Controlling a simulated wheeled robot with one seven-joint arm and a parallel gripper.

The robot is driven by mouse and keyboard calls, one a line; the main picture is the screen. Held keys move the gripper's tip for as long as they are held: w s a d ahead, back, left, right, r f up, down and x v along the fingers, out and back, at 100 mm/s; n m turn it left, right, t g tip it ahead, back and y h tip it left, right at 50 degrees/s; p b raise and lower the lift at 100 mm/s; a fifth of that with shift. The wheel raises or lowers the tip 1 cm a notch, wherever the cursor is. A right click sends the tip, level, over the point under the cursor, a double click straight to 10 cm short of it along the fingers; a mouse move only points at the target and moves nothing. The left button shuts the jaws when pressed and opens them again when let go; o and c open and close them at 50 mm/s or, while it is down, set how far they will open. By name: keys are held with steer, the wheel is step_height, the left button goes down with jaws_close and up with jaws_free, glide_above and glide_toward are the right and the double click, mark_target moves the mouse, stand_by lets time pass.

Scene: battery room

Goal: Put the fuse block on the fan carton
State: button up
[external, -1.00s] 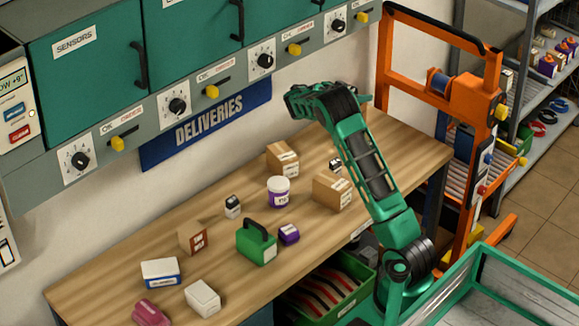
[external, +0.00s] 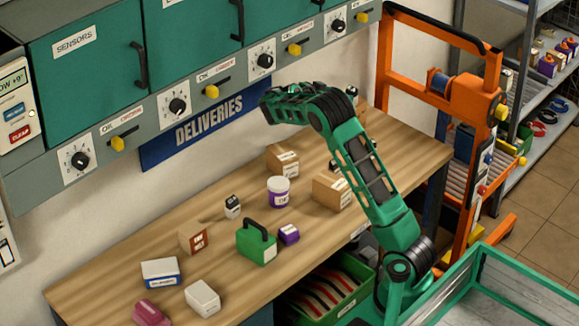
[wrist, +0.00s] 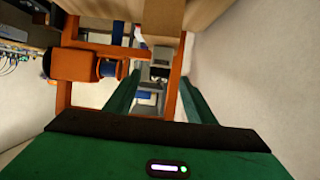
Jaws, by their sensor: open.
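My gripper (external: 268,108) is raised above the far side of the table, in front of the wall cabinets. In the wrist view my gripper (wrist: 158,88) has its two green fingers apart, with nothing held between them. No label legibly names the fuse block; a small purple block (external: 289,234) beside the green case and a small black-and-white block (external: 232,206) stand on the table. I cannot tell which cardboard carton is the fan carton: one (external: 283,160) is at the back, a larger one (external: 332,190) is nearer, below my arm. Another small item behind my arm is mostly hidden.
The wooden table (external: 110,285) also bears a purple-and-white jar (external: 278,191), a green handled case (external: 257,243), a brown box (external: 193,238), a blue-and-white box (external: 160,272) and a white box (external: 202,298). An orange lift frame (external: 384,60) stands right.

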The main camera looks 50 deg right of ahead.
steer(key=s+a+f+n+y, duration=0.2)
steer(key=s+a+n+y, duration=0.2)
steer(key=s+a, duration=0.4)
steer(key=s+a+f+n+y, duration=0.3)
steer(key=s+a, duration=0.6)
steer(key=s, duration=1.2)
steer(key=s+a+f+n+y, duration=0.3)
steer(key=s+a+y, duration=0.3)
steer(key=s, duration=0.8)
steer(key=a+n, duration=0.1)
steer(key=a, duration=0.2)
steer(key=shift+s+a+f+n+y, duration=0.2)
steer(key=shift+s+n+y, duration=0.1)
steer(key=shift+s, duration=0.05)
